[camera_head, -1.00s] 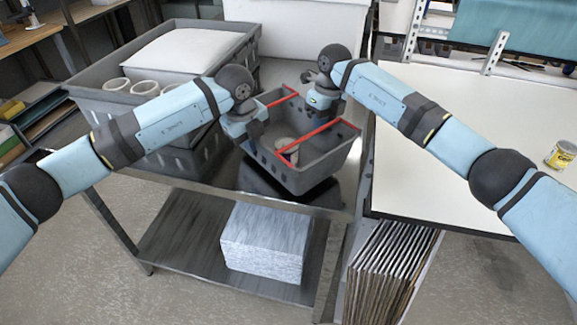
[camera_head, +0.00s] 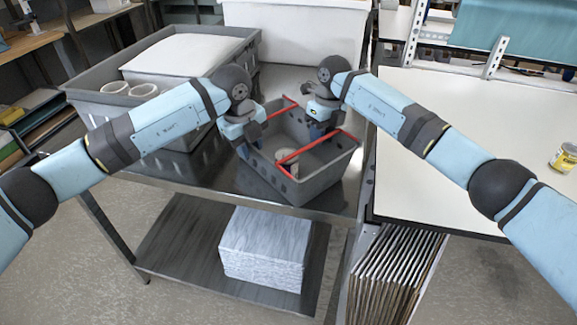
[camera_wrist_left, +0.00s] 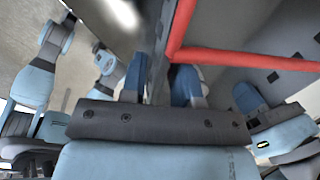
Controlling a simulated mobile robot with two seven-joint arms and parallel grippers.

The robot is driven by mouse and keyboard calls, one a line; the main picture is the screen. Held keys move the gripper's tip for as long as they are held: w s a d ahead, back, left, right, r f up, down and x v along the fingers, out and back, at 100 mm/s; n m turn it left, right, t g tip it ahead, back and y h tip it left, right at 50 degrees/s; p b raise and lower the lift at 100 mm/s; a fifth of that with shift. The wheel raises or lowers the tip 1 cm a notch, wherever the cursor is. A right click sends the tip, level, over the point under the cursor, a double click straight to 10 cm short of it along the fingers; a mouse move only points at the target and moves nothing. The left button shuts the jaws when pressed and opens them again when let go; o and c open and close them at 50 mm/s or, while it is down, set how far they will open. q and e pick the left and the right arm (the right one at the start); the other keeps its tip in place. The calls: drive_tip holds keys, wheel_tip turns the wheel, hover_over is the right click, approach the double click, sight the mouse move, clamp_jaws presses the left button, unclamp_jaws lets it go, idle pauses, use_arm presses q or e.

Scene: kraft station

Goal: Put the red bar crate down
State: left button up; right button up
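The red bar crate (camera_head: 322,182) is a grey open bin with two red bars across its top. It stands level on the dark metal table, and its base appears to touch the top. My left gripper (camera_head: 251,143) is at its left wall. In the left wrist view my left gripper (camera_wrist_left: 160,82) has one finger on each side of the crate wall, closed against it. My right gripper (camera_head: 324,125) is at the opposite, right wall, with a blue finger inside the crate; it appears closed on that wall. Its outer finger is mostly hidden.
A pale round item (camera_head: 289,159) lies inside the crate. A large grey tub (camera_head: 190,128) with white contents stands close on the left. A wrapped block (camera_head: 266,250) sits on the lower shelf.

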drive_tip(key=shift+r, duration=0.1)
use_arm(q)
wheel_tip(320, 180, up, 10)
drive_tip(key=s+a, duration=0.1)
drive_tip(key=shift+f, duration=0.25)
use_arm(e)
wheel_tip(320, 180, up, 12)
drive_tip(key=w+d, duration=0.1)
drive_tip(key=shift+d, duration=0.15)
